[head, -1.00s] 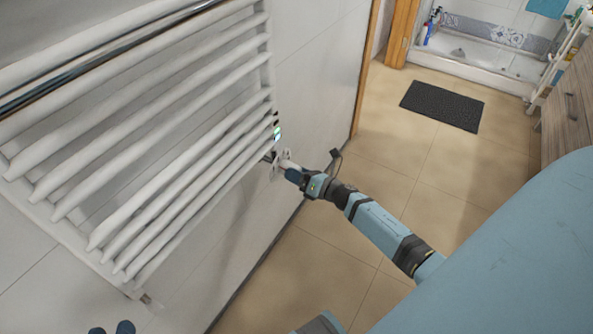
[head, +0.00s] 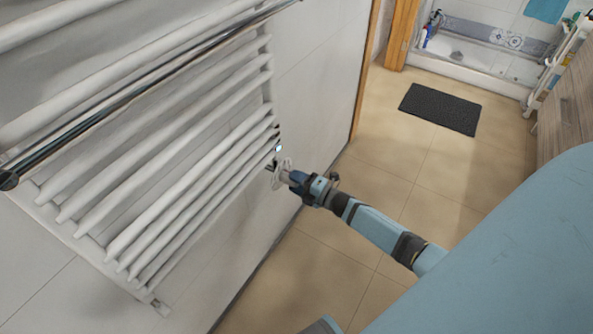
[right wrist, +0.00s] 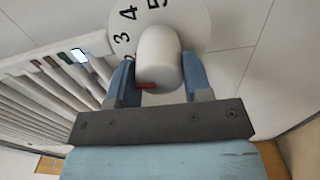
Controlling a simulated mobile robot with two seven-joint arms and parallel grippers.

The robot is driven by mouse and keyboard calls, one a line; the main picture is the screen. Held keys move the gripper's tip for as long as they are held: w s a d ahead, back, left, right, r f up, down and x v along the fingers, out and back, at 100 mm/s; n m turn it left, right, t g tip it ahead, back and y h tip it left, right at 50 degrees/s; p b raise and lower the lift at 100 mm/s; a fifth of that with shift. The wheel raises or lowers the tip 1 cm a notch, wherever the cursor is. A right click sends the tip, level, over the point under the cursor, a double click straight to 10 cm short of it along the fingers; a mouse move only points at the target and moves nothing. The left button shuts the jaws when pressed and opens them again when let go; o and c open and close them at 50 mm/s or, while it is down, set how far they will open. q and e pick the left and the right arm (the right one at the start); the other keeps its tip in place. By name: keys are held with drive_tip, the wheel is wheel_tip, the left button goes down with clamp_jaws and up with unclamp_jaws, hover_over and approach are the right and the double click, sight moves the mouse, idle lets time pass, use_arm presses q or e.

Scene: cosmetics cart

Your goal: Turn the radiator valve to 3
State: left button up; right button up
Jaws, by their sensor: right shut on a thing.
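The white radiator valve knob (right wrist: 160,55) is between the two blue fingers of my right gripper (right wrist: 161,85) in the right wrist view. The gripper is shut on it. A red mark (right wrist: 147,86) shows on the knob at the left finger. The round white dial (right wrist: 197,25) behind the knob shows 3, 4 and 5; a digit below the 3 is partly hidden. In the head view my right gripper (head: 291,178) is at the dial (head: 281,170), by the radiator's lower right corner. My left gripper is out of view.
The white towel radiator (head: 185,190) fills the left, with a chrome rail (head: 140,88) in front. A small lit display (head: 278,148) is just above the valve. Open tiled floor (head: 400,170) lies to the right, with a dark mat (head: 440,108) farther back.

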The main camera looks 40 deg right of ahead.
drive_tip(key=shift+m+p, duration=0.5)
drive_tip(key=shift+m, duration=1.1)
drive_tip(key=o, duration=0.9)
drive_tip(key=p+v, duration=0.1)
drive_tip(key=v, duration=1.3)
drive_tip(key=shift+p, duration=0.3)
